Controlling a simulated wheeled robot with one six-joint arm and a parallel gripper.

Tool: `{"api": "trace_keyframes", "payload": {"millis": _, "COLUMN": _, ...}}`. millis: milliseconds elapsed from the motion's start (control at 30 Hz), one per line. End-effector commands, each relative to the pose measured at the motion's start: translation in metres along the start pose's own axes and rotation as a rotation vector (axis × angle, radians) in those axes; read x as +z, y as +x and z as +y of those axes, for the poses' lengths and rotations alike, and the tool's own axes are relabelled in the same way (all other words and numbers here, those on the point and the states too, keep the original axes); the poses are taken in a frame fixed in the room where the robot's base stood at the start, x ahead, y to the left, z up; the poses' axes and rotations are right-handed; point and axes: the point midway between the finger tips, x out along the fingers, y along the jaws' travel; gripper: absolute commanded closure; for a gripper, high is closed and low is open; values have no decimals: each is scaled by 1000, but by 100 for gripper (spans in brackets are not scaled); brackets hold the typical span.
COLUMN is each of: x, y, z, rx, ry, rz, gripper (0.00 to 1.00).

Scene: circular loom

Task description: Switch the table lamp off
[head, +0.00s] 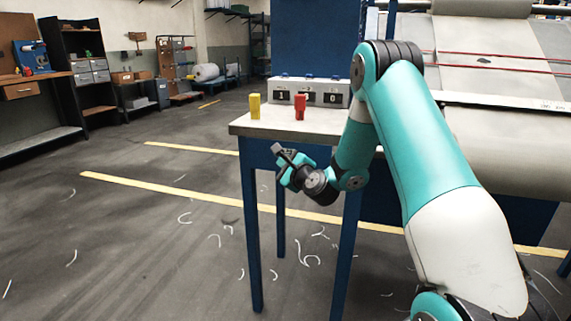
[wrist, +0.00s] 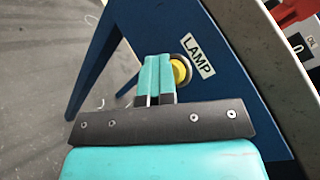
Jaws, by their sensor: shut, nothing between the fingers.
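A yellow round button (wrist: 180,71) in a dark ring sits on the blue side of the table frame in the wrist view. A white label reading LAMP (wrist: 198,56) is beside it. My gripper (wrist: 157,62) has its teal fingers together, with nothing between them. The fingers overlap the left part of the button in the picture; I cannot tell whether they touch it. In the head view my gripper (head: 280,153) is below the tabletop edge at the table's near side. The button is not visible there. No lamp itself is recognisable in either view.
The table (head: 245,126) has a pale top and blue legs. On it stand a yellow block (head: 255,106), a red block (head: 300,107) and a grey counter box (head: 338,86). The loom (head: 490,60) is at right. Open floor with scattered thread pieces lies to the left.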

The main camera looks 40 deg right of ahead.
Motion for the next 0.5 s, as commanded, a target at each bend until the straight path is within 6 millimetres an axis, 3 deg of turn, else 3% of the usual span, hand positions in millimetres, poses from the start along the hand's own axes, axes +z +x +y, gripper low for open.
{"api": "trace_keyframes", "payload": {"millis": 233, "x": 3, "y": -3, "z": 4, "rx": 0, "ry": 0, "rz": -1, "gripper": 100}}
{"api": "trace_keyframes", "payload": {"millis": 500, "x": 17, "y": -23, "z": 20, "rx": 3, "ry": 1, "rz": -2, "gripper": 100}}
